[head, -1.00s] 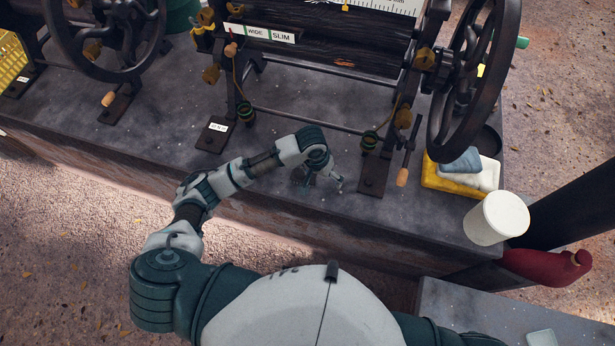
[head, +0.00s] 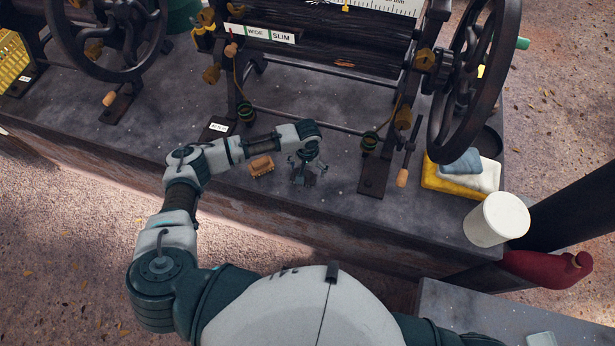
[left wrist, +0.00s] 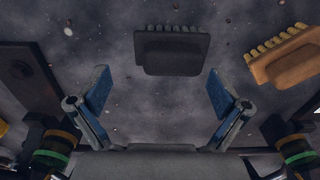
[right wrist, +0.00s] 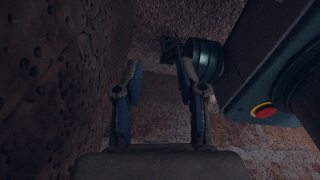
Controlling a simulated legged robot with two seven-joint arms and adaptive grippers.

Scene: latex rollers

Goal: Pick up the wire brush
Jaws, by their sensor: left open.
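Two brushes lie on the grey slab. A dark-backed brush with pale bristles shows in the left wrist view (left wrist: 172,52), just ahead of and between the fingertips. In the head view it is a small dark shape (head: 303,179) partly hidden under my left gripper (head: 307,163). A tan brush (head: 261,166) lies to its left in the head view and at the right edge of the left wrist view (left wrist: 287,58). I cannot tell for certain which is the wire brush. My left gripper is open and empty above the dark brush. My right gripper (right wrist: 160,88) is open and empty.
The roller machine (head: 325,50) stands behind, with a dark foot (head: 375,175) right of the left gripper. A yellow sponge (head: 440,180), cloths and a white tub (head: 496,219) are further right. My right gripper is beside a rough pitted wall (right wrist: 50,90).

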